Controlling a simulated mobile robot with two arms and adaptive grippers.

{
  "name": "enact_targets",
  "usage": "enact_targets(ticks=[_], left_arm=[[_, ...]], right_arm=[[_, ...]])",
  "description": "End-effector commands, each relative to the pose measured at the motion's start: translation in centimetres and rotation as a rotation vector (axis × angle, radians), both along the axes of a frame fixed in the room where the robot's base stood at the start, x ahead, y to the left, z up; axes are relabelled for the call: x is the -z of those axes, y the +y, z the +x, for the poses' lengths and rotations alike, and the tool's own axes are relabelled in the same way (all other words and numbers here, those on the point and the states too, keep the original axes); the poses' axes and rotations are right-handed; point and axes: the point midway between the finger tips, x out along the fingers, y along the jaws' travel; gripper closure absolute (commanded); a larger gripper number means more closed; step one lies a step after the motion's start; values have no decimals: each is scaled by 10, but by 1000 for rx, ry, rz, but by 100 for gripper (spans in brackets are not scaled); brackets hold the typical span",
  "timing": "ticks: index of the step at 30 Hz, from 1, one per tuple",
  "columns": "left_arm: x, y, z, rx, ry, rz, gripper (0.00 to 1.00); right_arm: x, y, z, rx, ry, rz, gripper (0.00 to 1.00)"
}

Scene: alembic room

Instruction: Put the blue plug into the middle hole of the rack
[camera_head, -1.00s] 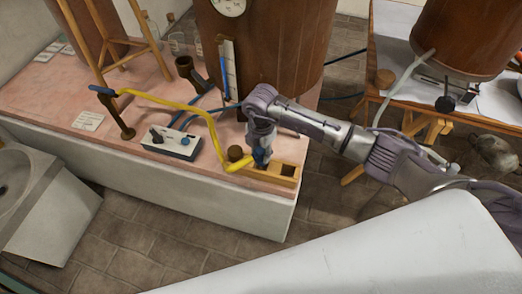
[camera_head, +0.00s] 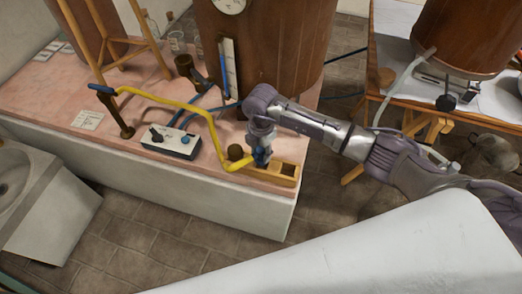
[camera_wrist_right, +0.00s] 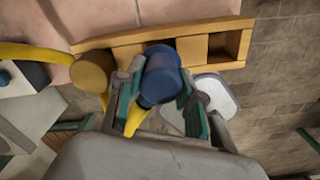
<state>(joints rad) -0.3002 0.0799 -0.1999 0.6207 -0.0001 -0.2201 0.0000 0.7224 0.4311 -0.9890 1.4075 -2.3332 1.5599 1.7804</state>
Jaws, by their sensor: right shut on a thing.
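The wooden rack (camera_head: 283,180) lies at the front right corner of the pink-topped bench. It also shows in the right wrist view (camera_wrist_right: 128,38), with an open square hole at its right end. My right gripper (camera_head: 262,160) is over the rack, pointing down. In the wrist view the gripper (camera_wrist_right: 158,98) is shut on the blue plug (camera_wrist_right: 161,72), whose round end overlaps the rack's middle. I cannot tell whether the plug is in the middle hole or above it. A brown plug (camera_wrist_right: 92,72) stands at the rack's left end. My left gripper is not in view.
A yellow hose (camera_head: 170,101) runs from the blue plug's side to a stand at the left. A large copper-brown vessel (camera_head: 265,50) stands behind. Bench edge and floor lie in front.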

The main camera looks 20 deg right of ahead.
Motion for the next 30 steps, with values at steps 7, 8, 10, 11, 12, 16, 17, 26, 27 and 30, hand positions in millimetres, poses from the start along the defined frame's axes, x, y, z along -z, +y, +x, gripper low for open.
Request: enact_targets(ticks=[7,8,10,11,12,16,17,26,27,30], left_arm=[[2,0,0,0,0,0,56],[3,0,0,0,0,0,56],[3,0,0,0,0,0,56],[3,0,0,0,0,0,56],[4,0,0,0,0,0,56],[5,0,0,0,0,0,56],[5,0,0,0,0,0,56],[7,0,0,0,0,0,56],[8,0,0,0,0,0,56],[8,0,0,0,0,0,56]], right_arm=[[3,0,0,0,0,0,100],[4,0,0,0,0,0,100],[5,0,0,0,0,0,100],[5,0,0,0,0,0,100],[5,0,0,0,0,0,100],[7,0,0,0,0,0,100],[7,0,0,0,0,0,100],[11,0,0,0,0,0,100],[11,0,0,0,0,0,100],[13,0,0,0,0,0,100]])
